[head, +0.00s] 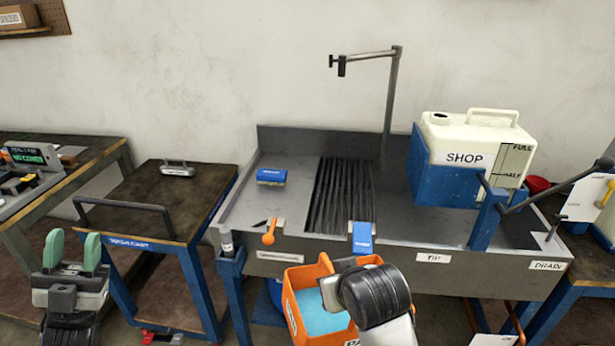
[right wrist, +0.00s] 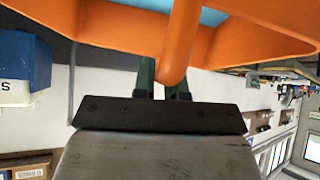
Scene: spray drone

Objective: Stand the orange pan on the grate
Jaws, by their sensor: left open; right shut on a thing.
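The orange pan (head: 300,278) with light-blue contents is in front of the sink bench in the head view, partly hidden by my right wrist. In the right wrist view the pan (right wrist: 110,50) fills the top, and my right gripper (right wrist: 168,80) is shut on its orange handle bar. The grate (head: 343,190), a set of dark parallel bars, lies in the middle of the bench top, beyond the pan. My left gripper (head: 71,255), with green fingers, is open and empty at the lower left, well away from the pan.
A white SHOP tank (head: 470,145) stands in a blue holder right of the grate. A blue block (head: 271,177) lies left of it. A blue tab (head: 362,238) and an orange valve handle (head: 269,237) are at the front edge. A cart (head: 150,205) stands left.

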